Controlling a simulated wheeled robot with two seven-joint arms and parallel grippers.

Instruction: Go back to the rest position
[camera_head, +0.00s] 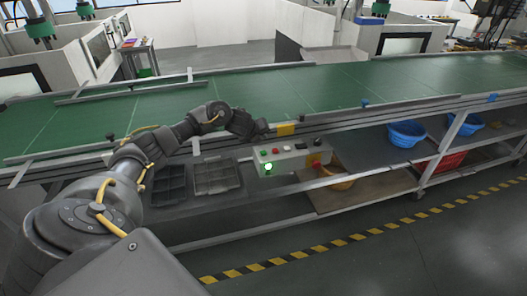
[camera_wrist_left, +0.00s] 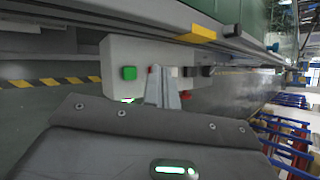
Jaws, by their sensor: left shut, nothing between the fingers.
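My left arm reaches in from the lower left of the head view. Its gripper (camera_head: 262,128) is at the conveyor's front edge, just above and left of a pale control box (camera_head: 290,160). In the left wrist view the shut, empty fingers (camera_wrist_left: 162,84) point toward the control box (camera_wrist_left: 120,55) and hide part of its face. A green button (camera_wrist_left: 129,73) shows left of the fingers. I cannot tell whether the fingertips touch the box. In the head view a green lamp or button (camera_head: 268,168) glows on the box. My right gripper is not in view.
A green conveyor (camera_head: 180,105) runs across the scene. Yellow-black tape (camera_head: 300,255) marks the floor. The floor in front is clear.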

